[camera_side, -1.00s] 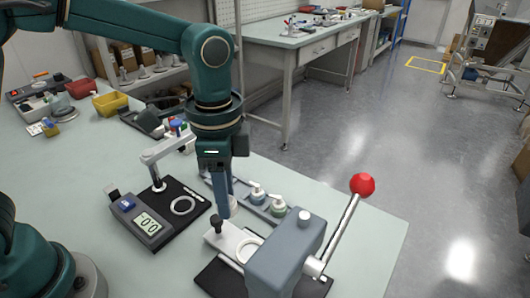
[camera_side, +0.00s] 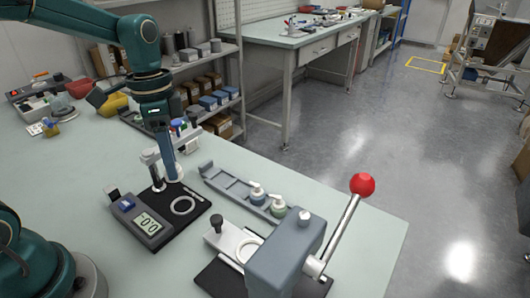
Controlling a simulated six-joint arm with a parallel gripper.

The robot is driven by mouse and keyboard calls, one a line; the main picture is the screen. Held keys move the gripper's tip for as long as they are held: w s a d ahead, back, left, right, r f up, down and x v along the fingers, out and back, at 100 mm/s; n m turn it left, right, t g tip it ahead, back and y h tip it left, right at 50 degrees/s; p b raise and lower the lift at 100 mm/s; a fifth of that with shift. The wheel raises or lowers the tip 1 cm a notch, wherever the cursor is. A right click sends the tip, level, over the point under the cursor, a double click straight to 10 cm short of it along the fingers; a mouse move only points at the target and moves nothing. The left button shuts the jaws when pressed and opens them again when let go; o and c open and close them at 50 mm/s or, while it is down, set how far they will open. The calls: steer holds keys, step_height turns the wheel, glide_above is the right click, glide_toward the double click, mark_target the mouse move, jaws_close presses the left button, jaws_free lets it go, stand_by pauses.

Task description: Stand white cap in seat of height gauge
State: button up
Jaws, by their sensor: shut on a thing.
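The height gauge has a black base (camera_side: 196,217) with a pale ring-shaped seat (camera_side: 183,205) and a grey display unit (camera_side: 148,222) at its front left. The seat is empty. My gripper (camera_side: 173,177) points down just behind the seat, beside the gauge's post and pale arm (camera_side: 150,157). It is shut on a small pale thing at its fingertips, apparently the white cap, mostly hidden by the fingers. Whether it touches the gauge cannot be told.
A grey press (camera_side: 286,254) with a red-knobbed lever (camera_side: 362,185) stands at front right. Bare table lies left of the gauge.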

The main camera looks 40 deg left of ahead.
steer(key=shift+f, duration=3.25)
steer(key=shift+f, duration=0.25)
steer(key=shift+f, duration=0.3)
steer(key=shift+f, duration=0.1)
steer(key=o, duration=0.9)
steer(key=shift+r, duration=3.5)
